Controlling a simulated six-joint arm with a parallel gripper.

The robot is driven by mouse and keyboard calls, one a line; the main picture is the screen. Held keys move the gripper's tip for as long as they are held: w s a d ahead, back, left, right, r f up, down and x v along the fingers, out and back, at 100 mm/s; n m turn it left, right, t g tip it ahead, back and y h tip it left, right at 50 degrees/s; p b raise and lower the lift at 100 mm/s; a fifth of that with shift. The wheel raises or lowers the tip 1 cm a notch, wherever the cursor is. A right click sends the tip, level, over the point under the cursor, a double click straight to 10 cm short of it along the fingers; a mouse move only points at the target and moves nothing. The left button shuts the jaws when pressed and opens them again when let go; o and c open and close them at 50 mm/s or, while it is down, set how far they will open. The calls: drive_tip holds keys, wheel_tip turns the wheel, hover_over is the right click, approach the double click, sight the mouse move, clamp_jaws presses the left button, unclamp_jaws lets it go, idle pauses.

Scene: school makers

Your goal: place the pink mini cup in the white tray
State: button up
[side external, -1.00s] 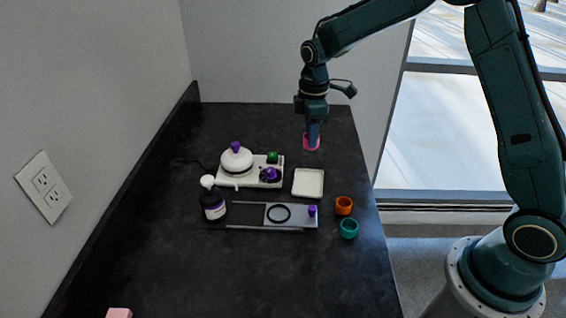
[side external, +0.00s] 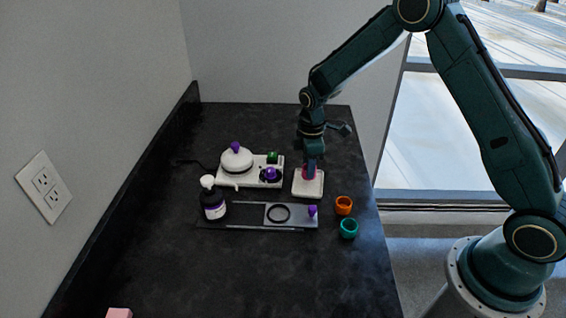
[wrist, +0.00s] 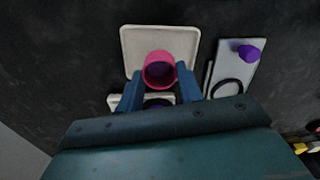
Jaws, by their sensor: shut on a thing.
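The pink mini cup (wrist: 159,71) is between the two blue fingers of my gripper (wrist: 160,88) in the wrist view, with its open mouth facing the camera. My gripper (side external: 311,172) is shut on the cup, which shows as a small pink patch at the fingertips (side external: 306,174) in the side view. The white tray (side external: 308,193) is a shallow square dish directly below the gripper; in the wrist view the tray (wrist: 133,40) spreads behind the cup. Whether the cup touches the tray floor I cannot tell.
An orange cup (side external: 344,205) and a teal cup (side external: 349,228) stand right of the tray. A white device with a kettle-like pot (side external: 237,160) is to its left.

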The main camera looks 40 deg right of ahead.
drive_tip(key=shift+f, duration=1.4)
drive_tip(key=shift+f, duration=0.1)
drive_tip(key=o, duration=1)
drive_tip(key=shift+o, duration=0.2)
wheel_tip(320, 180, up, 12)
drive_tip(key=shift+r, duration=0.2)
